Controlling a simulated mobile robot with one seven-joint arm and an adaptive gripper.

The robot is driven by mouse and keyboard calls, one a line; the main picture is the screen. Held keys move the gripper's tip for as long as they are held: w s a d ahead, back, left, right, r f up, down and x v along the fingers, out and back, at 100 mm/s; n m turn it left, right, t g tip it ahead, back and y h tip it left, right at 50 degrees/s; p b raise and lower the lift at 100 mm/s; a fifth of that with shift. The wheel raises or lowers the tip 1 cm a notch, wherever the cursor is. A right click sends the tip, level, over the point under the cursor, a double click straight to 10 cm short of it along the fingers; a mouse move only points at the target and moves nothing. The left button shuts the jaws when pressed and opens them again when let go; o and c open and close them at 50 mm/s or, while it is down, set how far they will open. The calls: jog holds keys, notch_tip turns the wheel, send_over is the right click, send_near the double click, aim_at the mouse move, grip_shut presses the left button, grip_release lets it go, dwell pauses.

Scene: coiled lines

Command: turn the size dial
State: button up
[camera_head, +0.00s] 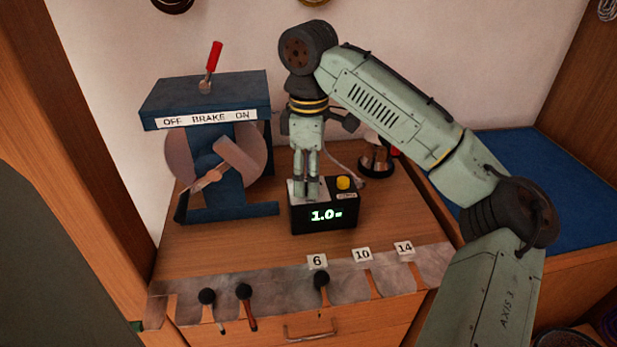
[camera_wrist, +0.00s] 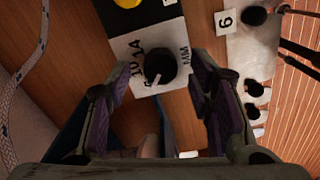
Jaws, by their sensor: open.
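The size dial (camera_wrist: 160,66) is a round black knob on a white plate marked 6, 10, 14 and MM in the wrist view. A pale mark shows on its lower-left edge, on the side of the lowest number. The plate is on top of a black box (camera_head: 325,217) with a lit green display reading about 1.0. My gripper (camera_head: 307,180) points down over the left part of the box and hides the dial in the head view. In the wrist view my open fingers (camera_wrist: 158,76) stand one on each side of the dial, with nothing held.
A yellow button (camera_head: 343,183) is on the box, right of my gripper. A blue brake stand (camera_head: 205,100) with a red lever stands left. A metal strip (camera_head: 275,281) with tags 6, 10, 14 and several black-headed tools lies along the front edge. A cable runs behind the box.

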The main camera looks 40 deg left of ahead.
notch_tip(320, 180, up, 11)
dwell(0.3)
jog(key=shift+s+f, duration=0.1)
jog(key=shift+f, duration=0.05)
dwell(0.4)
